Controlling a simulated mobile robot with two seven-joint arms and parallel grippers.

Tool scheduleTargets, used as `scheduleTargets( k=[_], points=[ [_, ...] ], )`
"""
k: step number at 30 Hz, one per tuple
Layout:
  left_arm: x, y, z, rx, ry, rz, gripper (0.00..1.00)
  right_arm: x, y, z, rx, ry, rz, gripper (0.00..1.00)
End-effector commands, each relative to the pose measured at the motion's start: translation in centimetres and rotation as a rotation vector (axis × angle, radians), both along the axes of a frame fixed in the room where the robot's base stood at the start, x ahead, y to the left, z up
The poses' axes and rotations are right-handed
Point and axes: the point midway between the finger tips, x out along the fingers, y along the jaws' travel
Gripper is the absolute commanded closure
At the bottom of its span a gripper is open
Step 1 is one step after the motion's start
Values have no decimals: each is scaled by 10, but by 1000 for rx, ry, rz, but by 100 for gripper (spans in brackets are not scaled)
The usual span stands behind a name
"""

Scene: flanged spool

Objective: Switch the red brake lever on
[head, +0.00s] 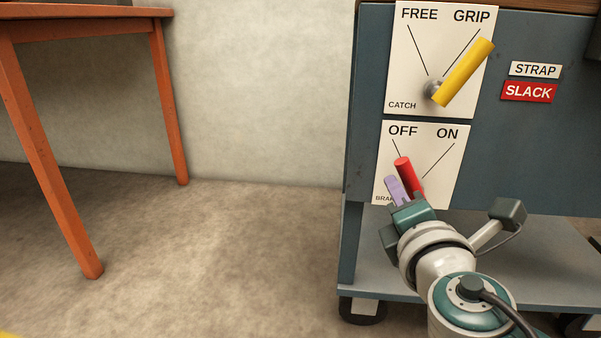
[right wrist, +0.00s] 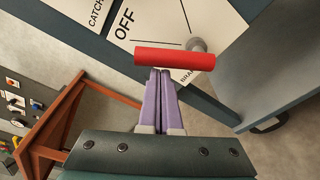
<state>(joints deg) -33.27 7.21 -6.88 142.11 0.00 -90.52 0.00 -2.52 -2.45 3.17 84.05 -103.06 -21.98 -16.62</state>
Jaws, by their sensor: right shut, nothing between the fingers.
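The red brake lever (head: 407,174) is on the lower white plate (head: 450,165), tilted up and left along the OFF line. The ON line lies to its right. My right gripper (head: 391,182) is shut and empty, with its purple fingers just left of the lever. In the right wrist view the red lever (right wrist: 175,59) lies across the picture just beyond the shut fingertips (right wrist: 160,72). I cannot tell whether they touch it. The lever's pivot (right wrist: 197,45) shows there, but my gripper hides it in the head view. My left gripper is not in view.
Above is the CATCH plate (head: 405,75) with a yellow lever (head: 464,72) tilted toward GRIP. STRAP (head: 535,70) and SLACK (head: 528,91) labels are to its right. The blue cart has a lower shelf (head: 380,275). An orange table (head: 85,28) stands left, with open floor (head: 240,255) between.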

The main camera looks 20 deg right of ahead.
Motion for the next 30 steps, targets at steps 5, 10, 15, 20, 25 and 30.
scheduleTargets(
  k=[5,10,15,20,25,30],
  points=[
    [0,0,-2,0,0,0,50,0,0,0,15,-10,0,100],
    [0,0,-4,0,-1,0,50,-1,-1,2,46,-30,1,100],
    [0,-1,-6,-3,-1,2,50,-1,-2,3,67,-40,1,100],
    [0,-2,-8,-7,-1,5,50,-2,-3,4,90,-55,1,100],
    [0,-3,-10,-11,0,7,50,-2,-3,4,119,-71,2,100],
    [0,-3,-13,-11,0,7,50,-3,-5,6,151,-92,1,100]
  ],
)
